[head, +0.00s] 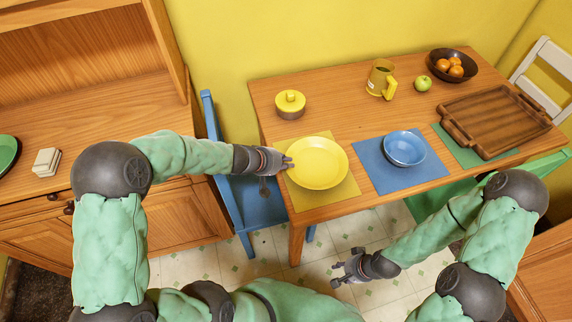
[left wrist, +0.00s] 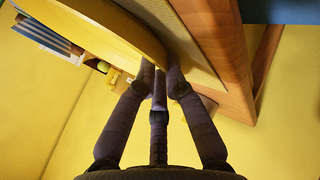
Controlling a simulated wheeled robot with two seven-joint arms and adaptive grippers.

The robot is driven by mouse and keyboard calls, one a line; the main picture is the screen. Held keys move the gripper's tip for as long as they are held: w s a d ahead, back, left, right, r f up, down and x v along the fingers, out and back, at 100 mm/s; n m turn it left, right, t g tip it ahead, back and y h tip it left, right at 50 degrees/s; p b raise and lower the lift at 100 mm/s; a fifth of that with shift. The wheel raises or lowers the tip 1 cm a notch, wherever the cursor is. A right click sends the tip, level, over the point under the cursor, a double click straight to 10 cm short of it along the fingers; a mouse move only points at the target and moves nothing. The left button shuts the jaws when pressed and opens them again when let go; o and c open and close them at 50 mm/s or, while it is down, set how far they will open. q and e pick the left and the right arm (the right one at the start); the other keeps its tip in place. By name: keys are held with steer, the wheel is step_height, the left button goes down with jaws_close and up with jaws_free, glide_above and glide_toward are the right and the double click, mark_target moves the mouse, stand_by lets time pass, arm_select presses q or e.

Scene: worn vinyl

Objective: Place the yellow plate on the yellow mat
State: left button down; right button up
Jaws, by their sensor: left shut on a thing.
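The yellow plate (head: 317,163) is over the yellow mat (head: 339,199) at the table's left end and hides much of it. My left gripper (head: 287,161) is shut on the plate's left rim. In the left wrist view the fingers (left wrist: 160,72) pinch the rim of the plate (left wrist: 112,24), with the mat (left wrist: 196,42) beside it. I cannot tell whether the plate touches the mat. My right gripper (head: 336,274) is open and empty, low in front of the table over the floor.
A blue bowl (head: 404,148) sits on a blue mat (head: 386,178). A wooden tray (head: 495,119) lies at right, near an apple (head: 423,83) and fruit bowl (head: 437,68). A blue chair (head: 251,200) is left.

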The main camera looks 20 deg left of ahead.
arm_select(q)
steer(key=c, duration=1.6)
jaws_free()
steer(key=shift+s, duration=0.1)
steer(key=p+v, duration=0.4)
steer(key=v, duration=0.8)
